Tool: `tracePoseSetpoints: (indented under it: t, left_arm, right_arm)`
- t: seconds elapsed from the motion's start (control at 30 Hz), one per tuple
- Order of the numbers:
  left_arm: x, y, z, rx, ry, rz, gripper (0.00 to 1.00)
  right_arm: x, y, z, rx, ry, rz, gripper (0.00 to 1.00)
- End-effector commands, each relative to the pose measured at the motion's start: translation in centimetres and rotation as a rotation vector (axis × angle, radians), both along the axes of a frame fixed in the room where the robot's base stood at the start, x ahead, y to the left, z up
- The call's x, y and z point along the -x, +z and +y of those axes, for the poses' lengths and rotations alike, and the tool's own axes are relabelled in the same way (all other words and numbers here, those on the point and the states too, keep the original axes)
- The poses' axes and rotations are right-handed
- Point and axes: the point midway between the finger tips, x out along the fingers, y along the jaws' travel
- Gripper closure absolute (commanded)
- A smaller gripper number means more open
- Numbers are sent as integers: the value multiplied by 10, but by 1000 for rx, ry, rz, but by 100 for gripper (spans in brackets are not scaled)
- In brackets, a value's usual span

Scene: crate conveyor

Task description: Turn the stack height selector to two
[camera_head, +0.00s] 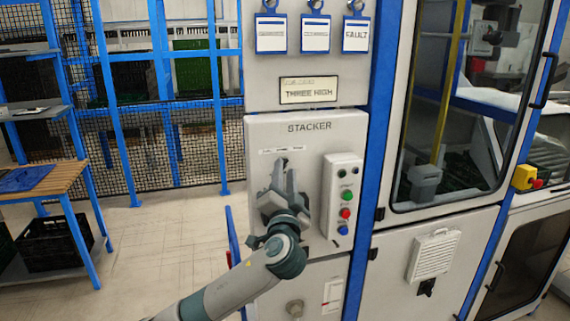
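The grey stacker panel (262,132) is in the middle of the view, labelled STACKER. The display (308,90) above it reads THREE HIGH. My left gripper (284,170) reaches up in front of the panel, just below a small white label strip (283,150) whose words are too small to read. The selector knob cannot be made out; the gripper covers that part of the panel. Whether the fingers touch or hold anything cannot be told. My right gripper is out of view.
A button box (342,195) with green, red and blue buttons stands just right of my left gripper. A glazed machine door (468,100) is farther right, with a yellow and red emergency stop (526,178). A wooden-topped table (55,180) is at left; floor between is clear.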

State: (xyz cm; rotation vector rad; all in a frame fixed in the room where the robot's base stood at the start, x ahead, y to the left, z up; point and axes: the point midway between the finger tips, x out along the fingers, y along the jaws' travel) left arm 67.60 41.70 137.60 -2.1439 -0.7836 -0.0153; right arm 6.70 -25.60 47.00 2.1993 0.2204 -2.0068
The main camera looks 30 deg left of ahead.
Motion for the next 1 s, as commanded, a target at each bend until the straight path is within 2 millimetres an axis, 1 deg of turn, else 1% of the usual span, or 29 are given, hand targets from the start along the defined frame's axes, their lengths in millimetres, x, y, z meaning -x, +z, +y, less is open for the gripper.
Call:
tracePoseSetpoints:
  t: [0.03,0.13,0.47,0.5,0.57,0.6,1.0]
  left_arm:
    - [-4,3,2,-1,0,1,73]
    - [-8,3,5,-1,0,1,73]
    - [-10,3,6,0,0,0,73]
    - [-10,3,6,0,0,0,75]
    - [-10,3,6,0,0,0,89]
    - [-10,3,6,0,0,0,99]
    - [-10,4,7,0,0,-2,100]
  right_arm:
    - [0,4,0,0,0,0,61]
    - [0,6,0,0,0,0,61]
    - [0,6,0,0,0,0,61]
    - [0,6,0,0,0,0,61]
    - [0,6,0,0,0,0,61]
    - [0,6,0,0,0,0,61]
    - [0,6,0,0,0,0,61]
